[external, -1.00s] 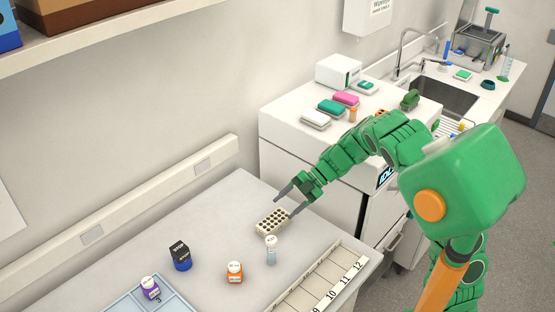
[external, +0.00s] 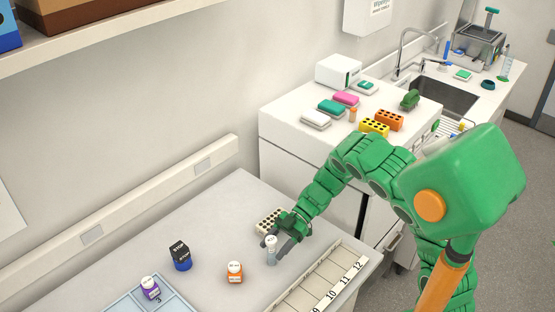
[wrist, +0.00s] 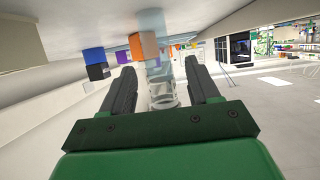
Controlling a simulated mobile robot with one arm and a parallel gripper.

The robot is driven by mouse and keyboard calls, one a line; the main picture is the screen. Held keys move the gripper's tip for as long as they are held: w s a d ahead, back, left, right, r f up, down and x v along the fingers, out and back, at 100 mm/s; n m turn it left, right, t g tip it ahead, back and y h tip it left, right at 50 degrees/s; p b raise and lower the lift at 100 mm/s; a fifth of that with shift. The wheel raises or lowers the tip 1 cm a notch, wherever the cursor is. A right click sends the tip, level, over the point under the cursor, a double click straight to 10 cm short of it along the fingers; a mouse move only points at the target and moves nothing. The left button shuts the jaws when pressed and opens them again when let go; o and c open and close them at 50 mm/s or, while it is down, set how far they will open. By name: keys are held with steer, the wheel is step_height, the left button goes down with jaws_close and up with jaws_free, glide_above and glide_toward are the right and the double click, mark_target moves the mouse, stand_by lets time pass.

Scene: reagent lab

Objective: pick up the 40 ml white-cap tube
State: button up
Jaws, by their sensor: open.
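The white-cap tube (external: 271,256) is clear with a white top and stands upright on the grey bench. My gripper (external: 276,243) is low over the bench at the tube, with its fingers around it. In the wrist view my gripper (wrist: 161,66) is open, one dark finger on each side of the clear tube (wrist: 162,93). I cannot tell whether either finger touches it. The tube's cap is not clear in the wrist view.
A beige rack (external: 268,219) with holes lies just behind my gripper. A numbered rack (external: 325,285) lies along the right edge.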

mark_target(268, 254)
steer(key=shift+x, duration=1.85)
steer(key=c, duration=1)
